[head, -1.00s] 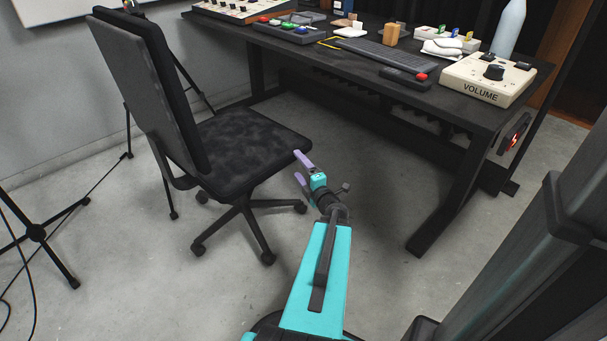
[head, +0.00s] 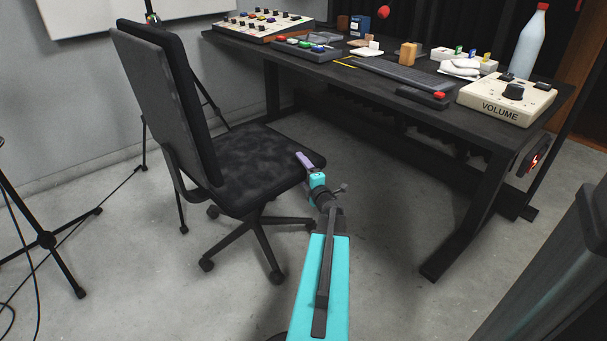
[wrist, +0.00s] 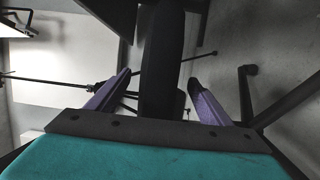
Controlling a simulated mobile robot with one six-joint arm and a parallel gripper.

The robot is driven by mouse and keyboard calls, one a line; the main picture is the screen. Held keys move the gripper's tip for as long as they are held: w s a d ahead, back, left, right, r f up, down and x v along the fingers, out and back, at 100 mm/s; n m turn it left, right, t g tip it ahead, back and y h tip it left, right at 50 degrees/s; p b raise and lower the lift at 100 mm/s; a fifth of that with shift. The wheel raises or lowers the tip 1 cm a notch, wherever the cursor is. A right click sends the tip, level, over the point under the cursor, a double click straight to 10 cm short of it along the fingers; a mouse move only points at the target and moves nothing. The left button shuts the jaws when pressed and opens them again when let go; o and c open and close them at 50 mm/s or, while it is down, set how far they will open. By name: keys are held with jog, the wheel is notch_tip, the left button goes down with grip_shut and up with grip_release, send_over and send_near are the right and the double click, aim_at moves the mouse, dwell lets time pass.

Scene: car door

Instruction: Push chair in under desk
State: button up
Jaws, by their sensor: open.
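The black office chair (head: 252,165) stands on casters at the left front of the dark desk (head: 420,125), its backrest (head: 165,100) toward the left. Its seat front is near the desk's left end. My gripper (head: 304,165) is at the seat's right front edge in the head view. I cannot tell if it touches the seat. In the wrist view my gripper (wrist: 160,88) has its two purple fingers apart, with a dark chair part (wrist: 162,60) showing between them. One finger is mostly hidden in the head view.
A tripod stand (head: 45,238) with cables is on the floor at left. The desk leg (head: 468,215) stands at right. The floor under the desk (head: 370,200) looks clear.

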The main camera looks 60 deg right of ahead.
grip_shut()
dwell(0.4)
jog(key=shift+d, duration=0.2)
